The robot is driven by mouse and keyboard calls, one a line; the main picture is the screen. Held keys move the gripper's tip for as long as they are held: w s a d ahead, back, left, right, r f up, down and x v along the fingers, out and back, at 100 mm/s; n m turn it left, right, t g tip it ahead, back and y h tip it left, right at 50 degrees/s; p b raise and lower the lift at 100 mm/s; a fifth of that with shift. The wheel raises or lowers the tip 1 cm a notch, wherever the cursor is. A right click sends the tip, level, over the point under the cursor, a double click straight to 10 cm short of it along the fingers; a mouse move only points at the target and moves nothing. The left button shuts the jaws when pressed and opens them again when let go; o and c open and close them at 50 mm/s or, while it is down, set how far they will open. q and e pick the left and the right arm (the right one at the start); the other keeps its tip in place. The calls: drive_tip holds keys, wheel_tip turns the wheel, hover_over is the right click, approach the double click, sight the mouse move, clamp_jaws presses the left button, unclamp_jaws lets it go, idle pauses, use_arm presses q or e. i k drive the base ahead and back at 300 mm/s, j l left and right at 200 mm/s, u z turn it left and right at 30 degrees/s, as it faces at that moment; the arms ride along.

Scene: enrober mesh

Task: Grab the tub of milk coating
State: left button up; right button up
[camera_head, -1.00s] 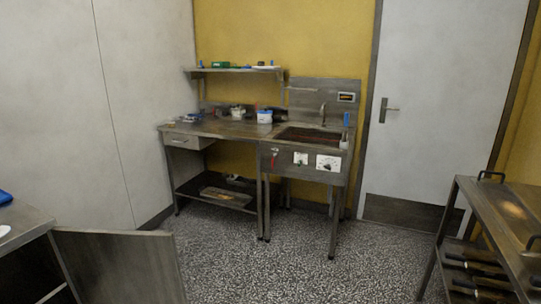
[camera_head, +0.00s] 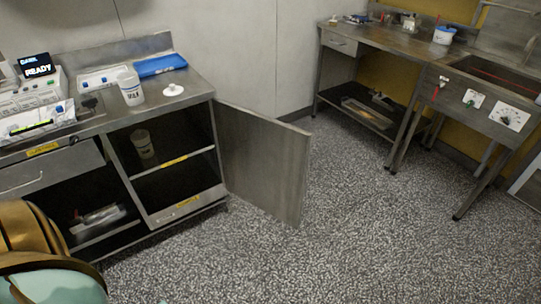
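A white tub (camera_head: 131,90) with dark lettering that seems to read "MILK" stands upright on the steel counter (camera_head: 196,84) at the left. Its top looks open, and a round white lid (camera_head: 173,90) with a knob lies on the counter just right of it. A second, similar tub (camera_head: 144,145) stands inside the open cabinet below; its label is too dark to read. Neither of my grippers is in view.
A blue tray (camera_head: 160,65) lies behind the tub. A machine with a "READY" display (camera_head: 37,65) stands left. The cabinet door (camera_head: 262,160) hangs open into the room. The speckled floor (camera_head: 330,240) is clear towards the sink bench (camera_head: 400,43).

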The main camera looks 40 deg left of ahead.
sight(130, 83)
drive_tip(key=i+z, duration=0.2)
drive_tip(key=i, duration=0.25)
drive_tip(key=i+j+z, duration=0.2)
drive_tip(key=i, duration=0.3)
drive_tip(key=i+j+z, duration=0.15)
drive_tip(key=i, duration=0.3)
drive_tip(key=i+l+u, duration=0.1)
drive_tip(key=i+u, duration=0.2)
drive_tip(key=i+l+u, duration=0.2)
drive_tip(key=i+u, duration=0.15)
drive_tip(key=i, duration=0.2)
drive_tip(key=i+u, duration=0.15)
drive_tip(key=u, duration=0.3)
drive_tip(key=i+u, duration=0.15)
drive_tip(key=u, duration=0.35)
drive_tip(key=i+l+u, duration=0.15)
drive_tip(key=u, duration=0.3)
drive_tip(key=i+l+u, duration=0.1)
drive_tip(key=u, duration=0.4)
drive_tip(key=i+l+u, duration=0.1)
drive_tip(key=u, duration=0.35)
drive_tip(key=i+l+u, duration=0.2)
drive_tip(key=u, duration=0.25)
drive_tip(key=i+l+u, duration=0.2)
drive_tip(key=u, duration=0.25)
drive_tip(key=i+l+u, duration=0.15)
drive_tip(key=l+u, duration=0.15)
drive_tip(key=u, duration=0.15)
